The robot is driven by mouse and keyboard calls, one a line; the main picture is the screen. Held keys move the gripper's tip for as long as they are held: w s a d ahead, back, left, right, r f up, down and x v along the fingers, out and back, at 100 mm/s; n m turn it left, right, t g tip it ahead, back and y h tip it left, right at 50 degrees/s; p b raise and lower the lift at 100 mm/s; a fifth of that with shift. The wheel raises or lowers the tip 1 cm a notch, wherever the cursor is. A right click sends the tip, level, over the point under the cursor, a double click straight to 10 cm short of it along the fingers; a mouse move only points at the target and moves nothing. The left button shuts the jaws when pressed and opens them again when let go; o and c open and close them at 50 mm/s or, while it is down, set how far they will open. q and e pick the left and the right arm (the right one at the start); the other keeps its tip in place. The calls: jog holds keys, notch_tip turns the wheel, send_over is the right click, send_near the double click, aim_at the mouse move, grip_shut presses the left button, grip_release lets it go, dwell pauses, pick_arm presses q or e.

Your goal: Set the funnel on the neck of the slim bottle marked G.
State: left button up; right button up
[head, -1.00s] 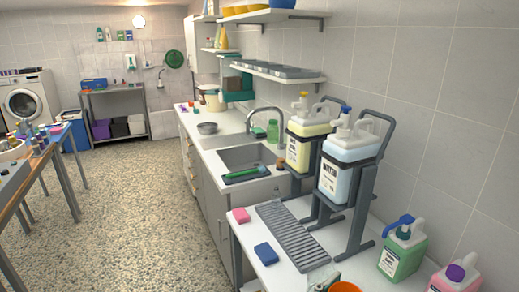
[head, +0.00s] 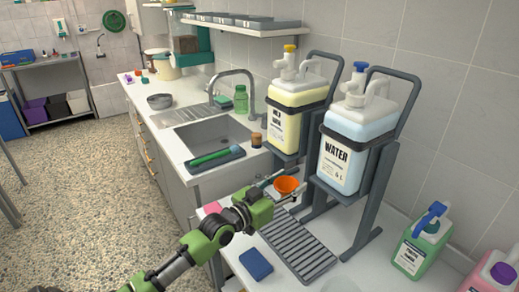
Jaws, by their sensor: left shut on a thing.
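My left gripper (head: 278,190) is shut on an orange funnel (head: 288,184) and holds it above the far end of the grey ridged drain mat (head: 300,246). The funnel's wide mouth shows; its spout is hidden by the gripper. I cannot make out a slim bottle marked G. A clear, pale object (head: 340,285) at the bottom edge is cut off, with no readable letter. My right gripper is not in view.
The yellow jug (head: 284,127) and the WATER jug (head: 343,160) stand on grey racks just behind the funnel. A blue sponge (head: 256,264) lies left of the mat. A green jug (head: 422,246) and a pink jug (head: 490,275) stand at the right. The sink (head: 212,139) is beyond.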

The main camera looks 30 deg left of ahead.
pick_arm(q)
jog(key=w+a+r+n+y+b, duration=0.1)
jog(key=w+a+r, duration=0.2)
jog(key=a, duration=0.4)
jog(key=w+a+r+b, duration=0.1)
jog(key=w+a+r, duration=0.25)
jog(key=a, duration=0.25)
jog(key=f+b, duration=0.3)
jog(key=shift+s+a+f+y, duration=0.25)
jog(key=shift+s+f+y, duration=0.1)
jog(key=shift+f+y, duration=0.05)
jog(key=shift+f+b, duration=0.35)
jog(key=shift+b, duration=0.05)
jog(key=shift+s+f, duration=0.1)
jog(key=shift+f, duration=0.05)
jog(key=shift+f+b, duration=0.15)
jog(key=shift+b, duration=0.35)
dwell(0.4)
jog(key=shift+f+b, duration=0.5)
